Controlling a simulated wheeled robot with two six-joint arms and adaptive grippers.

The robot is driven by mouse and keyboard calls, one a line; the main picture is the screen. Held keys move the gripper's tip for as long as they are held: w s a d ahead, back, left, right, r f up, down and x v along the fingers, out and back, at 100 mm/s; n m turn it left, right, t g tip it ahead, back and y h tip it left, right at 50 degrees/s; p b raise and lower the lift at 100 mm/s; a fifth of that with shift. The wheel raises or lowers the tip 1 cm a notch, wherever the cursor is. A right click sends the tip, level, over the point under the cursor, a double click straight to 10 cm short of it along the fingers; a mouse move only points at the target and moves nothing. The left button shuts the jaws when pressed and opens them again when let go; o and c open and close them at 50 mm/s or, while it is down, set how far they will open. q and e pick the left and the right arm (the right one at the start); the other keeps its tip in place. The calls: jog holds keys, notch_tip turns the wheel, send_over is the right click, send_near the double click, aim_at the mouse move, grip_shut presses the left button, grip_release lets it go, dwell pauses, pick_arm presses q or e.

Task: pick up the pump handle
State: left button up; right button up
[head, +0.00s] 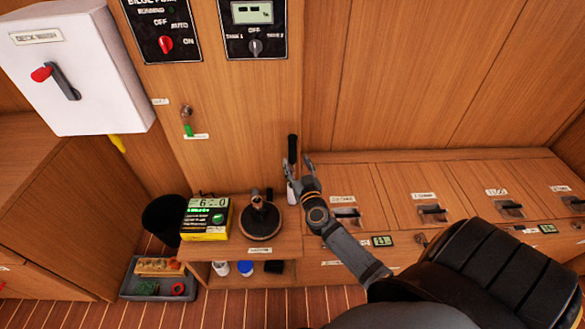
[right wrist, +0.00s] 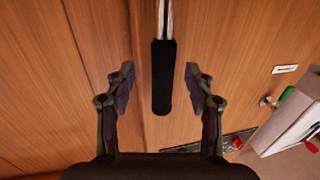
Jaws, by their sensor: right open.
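The pump handle, a black grip (head: 292,149) on a pale metal rod, stands upright against the wood panel in the head view. In the right wrist view its black grip (right wrist: 162,78) hangs between the fingers, with the rod running to the top edge. My right gripper (head: 298,171) is open, with its fingers just in front of the handle's lower part. In the right wrist view the gripper (right wrist: 158,88) has one finger on each side of the grip, with clear gaps. The handle's lower end is partly hidden by the gripper. My left gripper is not in view.
A round black pump base (head: 262,222) with a short socket stands on the low shelf, beside a yellow-black box (head: 207,220). A grey tray (head: 160,285) lies on the floor. Latched lockers (head: 400,190) line the right. A white switch box (head: 95,100) juts out at left.

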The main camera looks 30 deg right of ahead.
aim_at(293, 159)
jog(key=x, duration=0.3)
jog(key=shift+w+a+f+b, duration=0.1)
jog(key=shift+w+a+b, duration=0.15)
jog(key=shift+b, duration=0.15)
jog(key=shift+w+d, duration=0.25)
jog(key=shift+w, duration=0.15)
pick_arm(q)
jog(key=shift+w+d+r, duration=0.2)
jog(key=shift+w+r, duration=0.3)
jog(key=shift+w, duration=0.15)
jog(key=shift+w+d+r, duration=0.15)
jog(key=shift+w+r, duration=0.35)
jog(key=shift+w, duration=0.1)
pick_arm(e)
jog(key=shift+c, duration=0.3)
grip_shut()
